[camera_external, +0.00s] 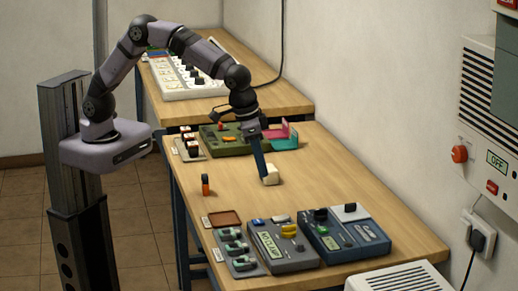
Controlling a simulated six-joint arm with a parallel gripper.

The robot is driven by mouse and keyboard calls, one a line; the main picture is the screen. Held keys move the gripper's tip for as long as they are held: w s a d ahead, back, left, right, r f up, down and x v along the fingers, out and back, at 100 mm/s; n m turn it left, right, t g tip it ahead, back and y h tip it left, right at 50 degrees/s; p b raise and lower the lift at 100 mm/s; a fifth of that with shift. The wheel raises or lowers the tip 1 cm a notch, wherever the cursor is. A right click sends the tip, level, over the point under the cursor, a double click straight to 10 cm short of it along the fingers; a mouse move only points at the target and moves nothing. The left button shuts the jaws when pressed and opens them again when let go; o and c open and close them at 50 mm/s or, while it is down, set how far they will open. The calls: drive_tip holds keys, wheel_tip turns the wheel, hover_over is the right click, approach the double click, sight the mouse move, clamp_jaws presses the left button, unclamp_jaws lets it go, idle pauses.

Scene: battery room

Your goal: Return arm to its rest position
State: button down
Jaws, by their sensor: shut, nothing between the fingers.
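My arm reaches from its base on the left, over the wooden table (300,200), and bends down at the wrist. My gripper (261,172) points down at the middle of the table, with its dark blue fingers together and shut.
A small orange and black cylinder (205,185) stands left of my gripper. Blue-grey devices (343,238) and (283,250) sit at the front. A green device (222,139) and a pink-and-teal holder (285,137) stand behind the gripper. The right of the table is clear.

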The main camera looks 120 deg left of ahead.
drive_tip(key=s+d+f+m+g+h, duration=0.1)
drive_tip(key=s+d+f+m+g, duration=0.15)
drive_tip(key=s+f+m, duration=0.5)
drive_tip(key=s+d+r, duration=0.1)
drive_tip(key=s+d, duration=0.1)
drive_tip(key=s, duration=0.9)
drive_tip(key=s+d+r, duration=0.2)
drive_tip(key=s+d, duration=0.1)
drive_tip(key=s, duration=0.7)
drive_tip(key=shift+s+d+r+h, duration=0.2)
drive_tip(key=shift+s+d+h, duration=0.1)
drive_tip(key=shift+s+h, duration=0.1)
drive_tip(key=shift+n+t, duration=0.25)
